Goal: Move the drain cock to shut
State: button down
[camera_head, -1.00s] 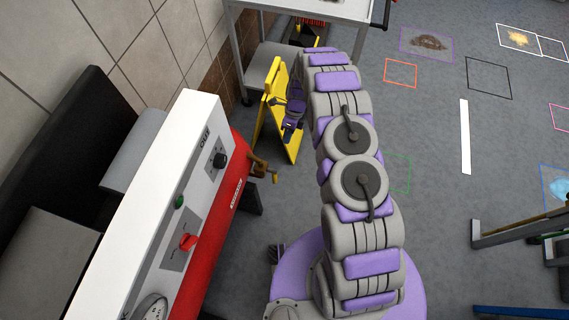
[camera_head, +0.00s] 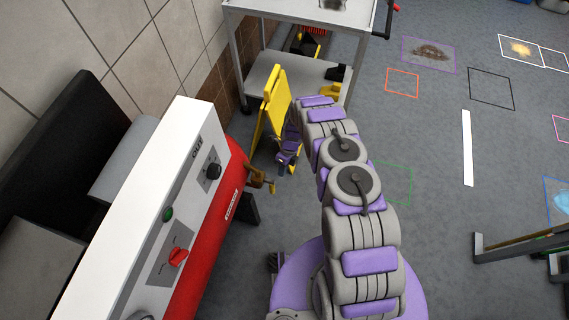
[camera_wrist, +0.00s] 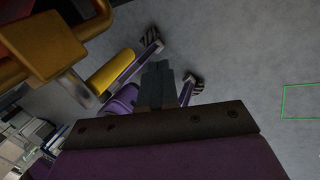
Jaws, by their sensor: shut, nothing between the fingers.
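The brass drain cock (camera_head: 258,176) sticks out from the right end of the red tank (camera_head: 217,225) in the head view. In the wrist view its brass body (camera_wrist: 42,48) fills the upper left, close to the camera, partly cut off by the frame edge. My gripper (camera_head: 284,162) is just beyond and to the right of the cock in the head view, small and partly hidden by my arm. In the wrist view my gripper (camera_wrist: 165,75) has its dark fingers together and empty, right of the cock with a visible gap. Contact is not seen.
A white-fronted panel (camera_head: 160,190) with knobs stands over the tank. A yellow board (camera_head: 270,112) stands just behind the gripper. A grey cart (camera_head: 290,75) is behind it, against the tiled wall. The grey floor to the right (camera_head: 430,200) is mostly clear.

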jog(key=shift+s+a+f+b, duration=0.2)
jog(key=shift+s+a, duration=0.25)
jog(key=shift+s, duration=0.2)
jog(key=shift+s+a+f+b, duration=0.15)
jog(key=shift+s+a+b, duration=0.05)
jog(key=shift+s+a, duration=0.35)
jog(key=shift+s+a+f+b, duration=0.2)
jog(key=shift+s+a, duration=0.2)
jog(key=shift+s, duration=0.3)
jog(key=shift+s+p, duration=0.2)
jog(key=shift+p, duration=0.1)
